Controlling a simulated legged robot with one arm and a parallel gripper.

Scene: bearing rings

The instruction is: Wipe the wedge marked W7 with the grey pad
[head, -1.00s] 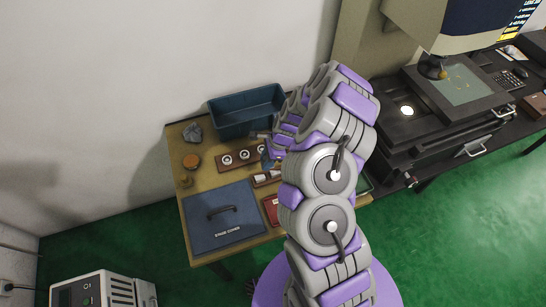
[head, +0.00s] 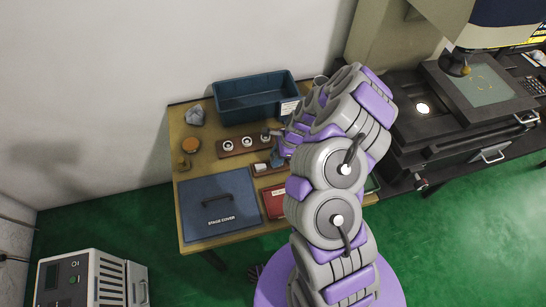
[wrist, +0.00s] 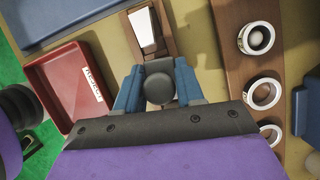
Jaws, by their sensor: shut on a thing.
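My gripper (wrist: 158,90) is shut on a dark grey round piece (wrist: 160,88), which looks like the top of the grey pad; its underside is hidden. A pale wedge (wrist: 146,30) lies on a small wooden holder (wrist: 164,46) just beyond the fingertips in the wrist view. I cannot read W7 on it. The pale wedge also shows in the head view (head: 260,168), left of and below my gripper (head: 277,156), which my arm partly covers.
A wooden rack with rings (wrist: 235,90) stands right of my gripper in the wrist view, a red tray (wrist: 50,77) left. The table also holds a blue bin (head: 217,108), a stage cover (head: 215,190), a rock (head: 195,115) and an orange-topped item (head: 190,145).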

